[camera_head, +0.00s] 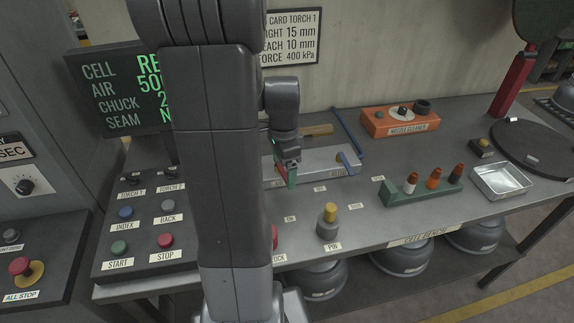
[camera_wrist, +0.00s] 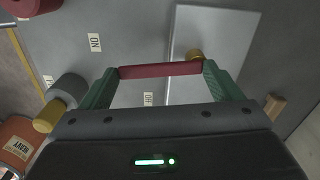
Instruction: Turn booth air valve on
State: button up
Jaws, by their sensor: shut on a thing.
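My gripper (camera_head: 288,172) is at the grey valve plate (camera_head: 318,163) on the bench, left of a blue lever (camera_head: 348,163). In the wrist view its green fingers (camera_wrist: 162,72) are closed on the two ends of a red handle bar (camera_wrist: 155,70), which spans the gap between them. A brass pivot (camera_wrist: 195,56) shows beside the bar's right end, over the pale plate (camera_wrist: 220,40). An ON label (camera_wrist: 95,42) lies on the bench to the left of the bar. In the head view my arm and gripper hide most of the red handle.
A grey post with a yellow top (camera_head: 328,220) stands near the bench front. An orange nozzle cleaner (camera_head: 400,120), a green rack (camera_head: 420,190) and a metal tray (camera_head: 500,180) are on the right. A button panel (camera_head: 145,225) is on the left. My arm partly covers the display (camera_head: 115,90).

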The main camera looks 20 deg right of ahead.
aim_at(282, 173)
jog(key=shift+a+m, duration=0.3)
jog(key=shift+m, duration=0.5)
jog(key=o, duration=1.2)
jog(key=shift+o, duration=0.2)
notch_tip(282, 173, up, 14)
notch_tip(282, 173, down, 14)
jog(key=shift+f, duration=0.1)
jog(key=shift+r, duration=0.2)
